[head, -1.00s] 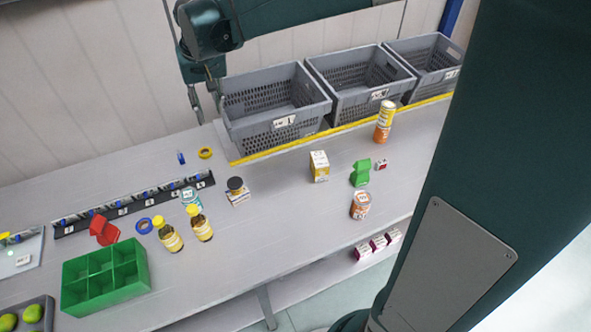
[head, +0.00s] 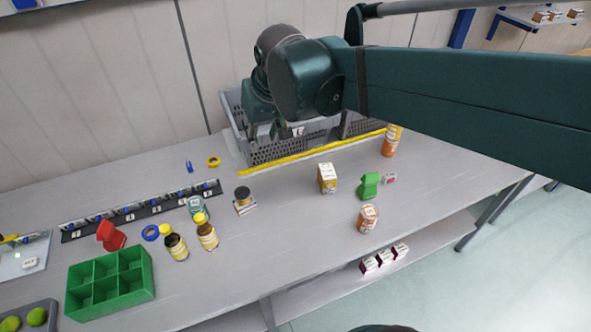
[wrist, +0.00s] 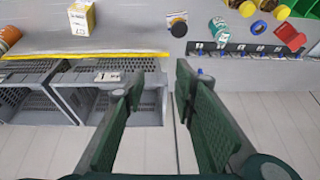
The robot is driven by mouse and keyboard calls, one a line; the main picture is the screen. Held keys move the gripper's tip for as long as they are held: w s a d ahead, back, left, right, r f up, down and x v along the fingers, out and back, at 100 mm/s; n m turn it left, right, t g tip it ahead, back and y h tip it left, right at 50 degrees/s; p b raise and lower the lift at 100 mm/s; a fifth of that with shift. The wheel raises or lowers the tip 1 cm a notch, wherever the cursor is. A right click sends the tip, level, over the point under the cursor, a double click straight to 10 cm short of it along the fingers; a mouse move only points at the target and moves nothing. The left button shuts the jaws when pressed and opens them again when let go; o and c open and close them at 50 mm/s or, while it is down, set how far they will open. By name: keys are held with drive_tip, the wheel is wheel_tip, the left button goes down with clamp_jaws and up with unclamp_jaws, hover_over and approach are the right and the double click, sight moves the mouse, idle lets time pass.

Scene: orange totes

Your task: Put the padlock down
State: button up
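My gripper (head: 264,132) hangs from my arm over the grey crate marked 1 (head: 266,153) at the back of the bench. In the wrist view the two green-padded fingers (wrist: 158,84) stand apart, with nothing held between them. The crate marked 1 also shows in the wrist view (wrist: 88,76), mostly left of the fingers. I cannot make out a padlock in either view. The inside of the crate is largely hidden by my arm in the head view.
A yellow strip (head: 310,152) runs before the crates. A black-lidded jar (head: 243,194), a yellow-white box (head: 327,178), an orange can (head: 389,141) and yellow-capped bottles (head: 206,233) stand on the bench. A green divided tray (head: 112,284) sits front left. Bare bench lies between them.

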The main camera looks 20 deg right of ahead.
drive_tip(key=s+d+f+t, duration=0.1)
drive_tip(key=s+d+f, duration=0.1)
drive_tip(key=s, duration=0.5)
drive_tip(key=s+d+f+t, duration=0.1)
drive_tip(key=s+d+f, duration=0.1)
drive_tip(key=s, duration=0.5)
drive_tip(key=shift+s+d+f, duration=0.3)
drive_tip(key=shift+d+f, duration=0.05)
drive_tip(key=shift+f, duration=0.2)
drive_tip(key=shift+f, duration=0.1)
wheel_tip(320, 180, down, 4)
drive_tip(key=b, duration=0.4)
idle(0.7)
